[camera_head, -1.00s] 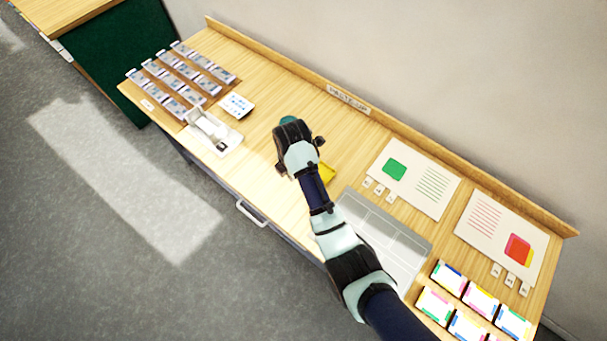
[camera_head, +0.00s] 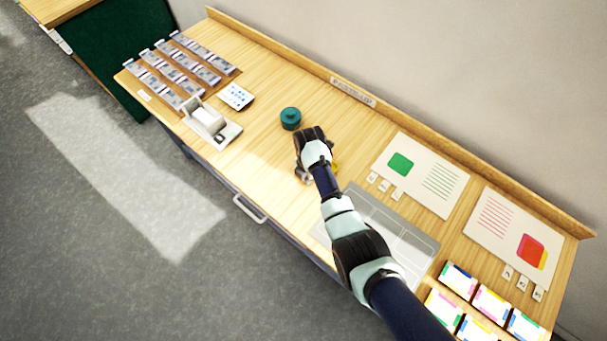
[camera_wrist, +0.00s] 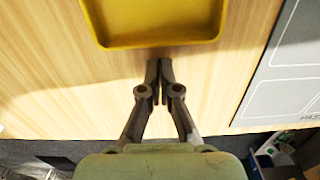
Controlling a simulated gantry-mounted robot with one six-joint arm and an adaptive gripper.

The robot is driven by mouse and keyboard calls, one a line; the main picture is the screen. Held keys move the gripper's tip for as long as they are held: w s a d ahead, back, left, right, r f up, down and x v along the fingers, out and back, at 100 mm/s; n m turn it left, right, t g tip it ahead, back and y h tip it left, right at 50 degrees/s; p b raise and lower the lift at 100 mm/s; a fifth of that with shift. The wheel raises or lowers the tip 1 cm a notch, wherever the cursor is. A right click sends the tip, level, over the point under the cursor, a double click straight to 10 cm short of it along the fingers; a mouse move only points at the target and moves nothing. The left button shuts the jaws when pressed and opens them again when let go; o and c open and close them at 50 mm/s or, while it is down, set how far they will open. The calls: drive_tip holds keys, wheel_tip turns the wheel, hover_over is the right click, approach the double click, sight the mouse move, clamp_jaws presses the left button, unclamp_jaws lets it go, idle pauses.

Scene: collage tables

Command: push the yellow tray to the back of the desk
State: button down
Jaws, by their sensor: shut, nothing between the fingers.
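The yellow tray (camera_wrist: 150,25) lies on the desk (camera_head: 262,90). In the wrist view its near rim is just ahead of my fingertips, with a small strip of wood seeming to show between. The tray's far side is cut off by the top of that view. In the head view the tray (camera_head: 336,166) is mostly hidden behind my gripper, and only a small yellow bit shows. My gripper (camera_wrist: 160,62) is shut and empty, pointing at the middle of the near rim. In the head view my gripper (camera_head: 303,177) is over the middle of the desk.
A teal round container (camera_head: 290,118) stands left of my gripper. A grey sectioned mat (camera_head: 405,250) lies to the right. Two printed sheets (camera_head: 425,172) lie at the back right. A raised ledge (camera_head: 400,112) runs along the back. A white device (camera_head: 210,122) sits left.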

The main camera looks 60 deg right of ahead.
drive_tip(key=shift+s+d, duration=0.25)
drive_tip(key=shift+d, duration=0.55)
